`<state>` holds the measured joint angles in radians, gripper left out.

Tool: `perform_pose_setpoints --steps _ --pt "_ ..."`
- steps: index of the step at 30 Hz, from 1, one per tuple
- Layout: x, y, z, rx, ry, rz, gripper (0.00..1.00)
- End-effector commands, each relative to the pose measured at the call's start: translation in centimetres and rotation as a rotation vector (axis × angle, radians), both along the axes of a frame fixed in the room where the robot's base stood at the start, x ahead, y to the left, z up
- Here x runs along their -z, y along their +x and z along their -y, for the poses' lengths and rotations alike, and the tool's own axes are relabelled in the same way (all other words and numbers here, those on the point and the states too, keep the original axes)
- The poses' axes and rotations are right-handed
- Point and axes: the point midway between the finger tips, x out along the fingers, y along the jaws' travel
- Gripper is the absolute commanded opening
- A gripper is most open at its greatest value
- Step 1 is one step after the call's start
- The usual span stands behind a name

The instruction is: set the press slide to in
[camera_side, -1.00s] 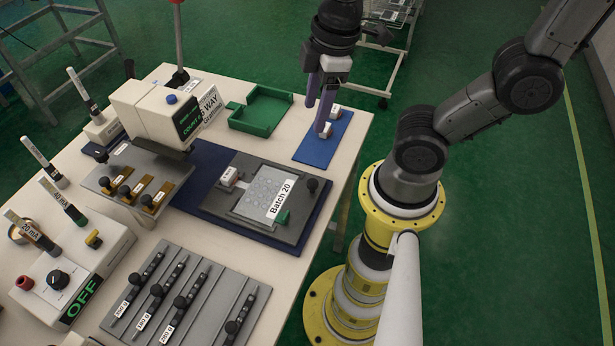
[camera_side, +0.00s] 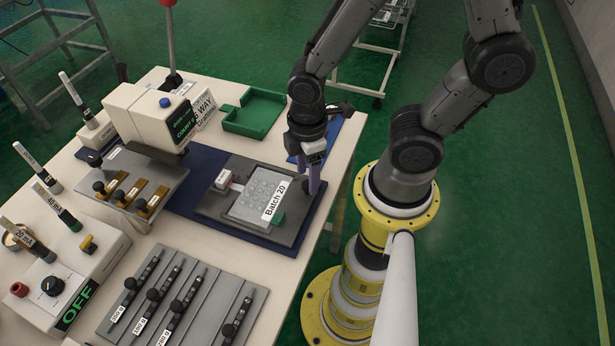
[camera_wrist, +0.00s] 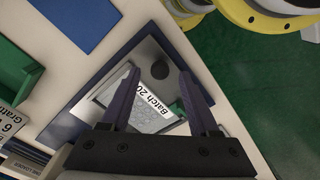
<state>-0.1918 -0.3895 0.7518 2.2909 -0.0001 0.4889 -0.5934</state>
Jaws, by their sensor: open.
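The press slide (camera_side: 212,209) is a grey plate at the right end of a dark blue base (camera_side: 185,192), out to the right of the white press head (camera_side: 137,112). It carries a pale film labelled "Batch 20" (camera_side: 252,196). A round black knob (camera_wrist: 160,70) stands at the slide's outer end. My gripper (camera_side: 314,180) points down at that end, fingers apart. In the wrist view the knob shows between the fingertips of my gripper (camera_wrist: 158,71). In the side view the fingers mostly hide the knob. I cannot tell whether they touch it.
A green tray (camera_side: 228,128) and a blue mat (camera_side: 350,125) lie behind the slide. Brown tabs with black knobs (camera_side: 128,197) stand left of it. A grey slider panel (camera_side: 190,318) and an "OFF" box (camera_side: 85,262) are at the front.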

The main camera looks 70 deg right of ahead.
Motion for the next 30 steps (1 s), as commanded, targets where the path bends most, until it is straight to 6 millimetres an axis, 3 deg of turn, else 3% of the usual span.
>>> perform_pose_setpoints --steps 6,15,25,30 --pt "1.6 0.0 0.0 0.000 0.000 -0.001 0.62" --pt "1.8 0.0 0.0 0.000 0.001 0.001 0.62" --pt "1.8 0.0 0.0 0.000 0.000 0.000 0.02" --pt "1.8 0.0 0.0 0.000 0.000 0.000 0.00"
